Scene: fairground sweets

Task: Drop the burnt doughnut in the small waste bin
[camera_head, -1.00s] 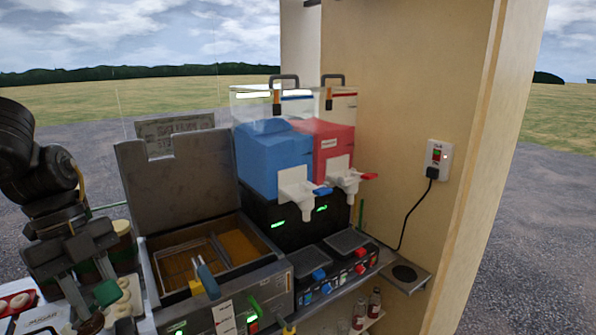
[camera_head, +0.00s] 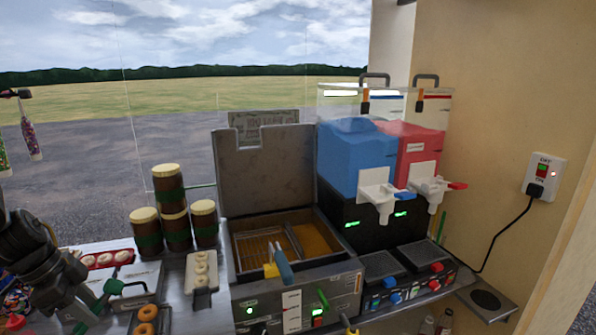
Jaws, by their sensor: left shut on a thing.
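My left gripper (camera_head: 80,308) is at the lower left, over the left end of the counter, and its jaws are shut. In the earlier frame a dark brown ring, the burnt doughnut, sits at its fingertips. Now the doughnut is not clearly visible, as the gripper and the dark clutter around it hide it. I cannot make out the small waste bin in this view. My right gripper is not in view.
The fryer (camera_head: 297,289) with its raised lid stands mid-counter. Stacked jars (camera_head: 173,226), a tray of pale rings (camera_head: 201,281) and orange-brown doughnuts (camera_head: 147,312) stand left of it. Blue and red drink dispensers (camera_head: 362,156) stand right, near a wall switch (camera_head: 543,176).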

